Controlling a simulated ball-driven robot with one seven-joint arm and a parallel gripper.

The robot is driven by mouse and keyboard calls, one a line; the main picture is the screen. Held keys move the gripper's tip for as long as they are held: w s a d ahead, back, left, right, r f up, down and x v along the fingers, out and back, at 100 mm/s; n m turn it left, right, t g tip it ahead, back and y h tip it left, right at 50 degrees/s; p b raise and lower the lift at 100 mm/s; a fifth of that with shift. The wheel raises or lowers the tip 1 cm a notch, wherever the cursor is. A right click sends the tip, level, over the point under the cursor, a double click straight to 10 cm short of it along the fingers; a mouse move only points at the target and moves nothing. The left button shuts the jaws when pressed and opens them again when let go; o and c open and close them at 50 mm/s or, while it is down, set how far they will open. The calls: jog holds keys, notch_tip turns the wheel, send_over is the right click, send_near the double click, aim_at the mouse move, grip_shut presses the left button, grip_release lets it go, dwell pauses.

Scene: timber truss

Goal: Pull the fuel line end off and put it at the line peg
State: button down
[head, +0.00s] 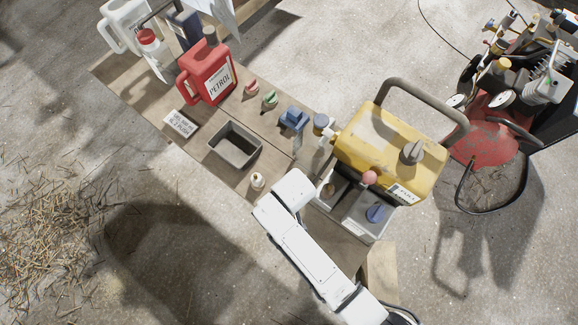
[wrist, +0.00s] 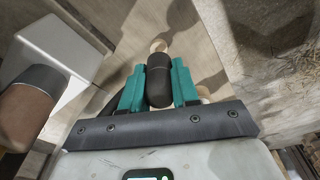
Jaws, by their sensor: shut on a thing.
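In the wrist view my gripper (wrist: 158,72) has its two teal fingers closed on a dark, rounded cylinder, which appears to be the fuel line end (wrist: 159,92). A pale tan round tip (wrist: 158,45) shows just beyond it; I cannot tell whether it is attached or touching. In the head view my white arm hides the gripper and what it holds, beside the grey engine block with the yellow tank (head: 375,140). A small pale peg-like thing (head: 257,181) stands on the bench left of my arm. I cannot tell for sure whether it is the line peg.
On the wooden bench (head: 205,125) are an open grey tray (head: 235,145), a red petrol can (head: 210,80), a label plate (head: 181,123), a blue part (head: 294,118) and small red and green parts. A red compressor (head: 485,140) stands at the right.

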jog(key=shift+f+b, duration=0.8)
jog(key=shift+f, duration=0.5)
jog(key=c, duration=0.8)
grip_release()
jog(key=r, duration=0.3)
jog(key=r+p, duration=0.1)
jog(key=r, duration=0.3)
jog(key=s+r, duration=0.1)
jog(key=r, duration=0.2)
jog(key=shift+s+d+r, duration=0.1)
jog(key=shift+d+r, duration=0.2)
